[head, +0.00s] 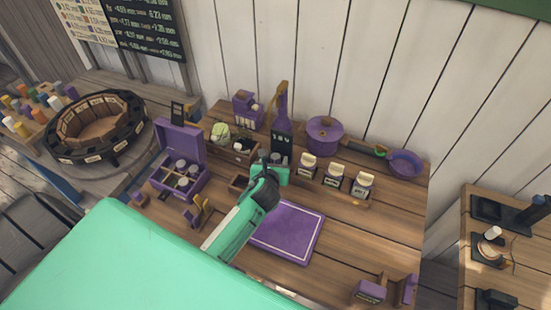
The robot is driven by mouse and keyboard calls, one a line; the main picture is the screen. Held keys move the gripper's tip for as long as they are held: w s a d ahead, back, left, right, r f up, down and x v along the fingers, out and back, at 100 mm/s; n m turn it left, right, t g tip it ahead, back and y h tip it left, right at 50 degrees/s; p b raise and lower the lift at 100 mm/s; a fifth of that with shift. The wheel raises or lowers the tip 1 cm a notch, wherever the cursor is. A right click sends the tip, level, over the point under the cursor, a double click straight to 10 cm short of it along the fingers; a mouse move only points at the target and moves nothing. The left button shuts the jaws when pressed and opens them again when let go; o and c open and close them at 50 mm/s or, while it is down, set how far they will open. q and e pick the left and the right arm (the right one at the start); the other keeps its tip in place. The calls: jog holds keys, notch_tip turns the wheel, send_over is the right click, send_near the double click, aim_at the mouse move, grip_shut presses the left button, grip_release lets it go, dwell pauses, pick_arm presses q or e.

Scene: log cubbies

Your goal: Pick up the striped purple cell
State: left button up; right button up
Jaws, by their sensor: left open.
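My left arm reaches in from the lower left over the wooden table. My left gripper (278,159) is small and dark near the back middle of the table, and it is open. An open purple case (179,144) stands at the table's left, with several small round-topped cells in its compartments. Several coloured cylinders (35,106) stand on a rack at the far left, some of them purplish. At this size I cannot make out stripes, so I cannot tell which one is the striped purple cell. My right gripper is not in view.
A purple mat (292,232) lies in front of the arm. A purple pot (324,134), a purple pan (405,164) and a purple bottle (282,112) stand at the back. A round dark ring of cubbies (98,126) is at the left. A second table (480,275) is at the right.

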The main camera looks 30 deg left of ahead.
pick_arm(q)
jog(key=shift+x, duration=0.75)
jog(key=c, duration=1)
jog(key=shift+c, duration=0.5)
jog(key=shift+r, duration=0.15)
